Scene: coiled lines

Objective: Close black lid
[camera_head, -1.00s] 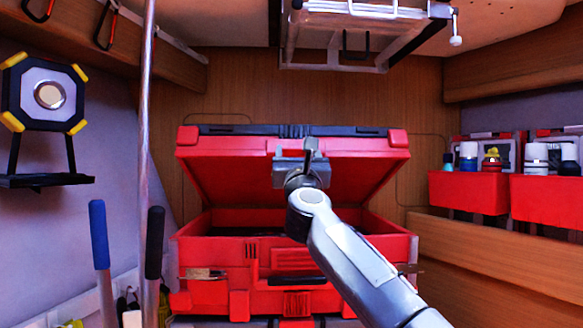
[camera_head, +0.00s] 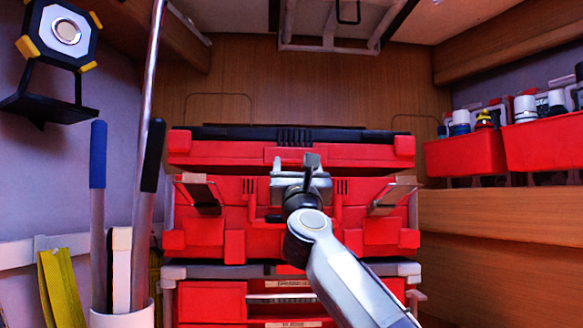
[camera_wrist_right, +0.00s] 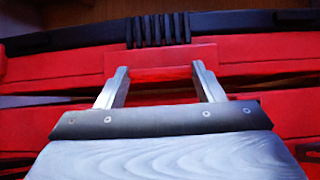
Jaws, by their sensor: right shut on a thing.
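The lid (camera_head: 230,152) is red with a black top edge (camera_head: 365,135). It lies down over the front of the red toolbox (camera_head: 235,218); any thin gap along the seam is hard to tell. My right gripper (camera_head: 303,168) is at the middle of the lid's front. In the right wrist view my gripper's two fingers (camera_wrist_right: 161,72) are at either side of a red front tab (camera_wrist_right: 160,56) of the lid, below the ribbed black part (camera_wrist_right: 158,30). It is shut on the lid's tab. My left gripper is not in view.
Two latches, left (camera_head: 203,195) and right (camera_head: 393,197), stick out from the toolbox front. Another red case (camera_head: 212,300) sits below. Poles (camera_head: 98,155) stand in a white holder (camera_head: 122,318) at left. Red bins (camera_head: 465,153) with bottles are on the right shelf.

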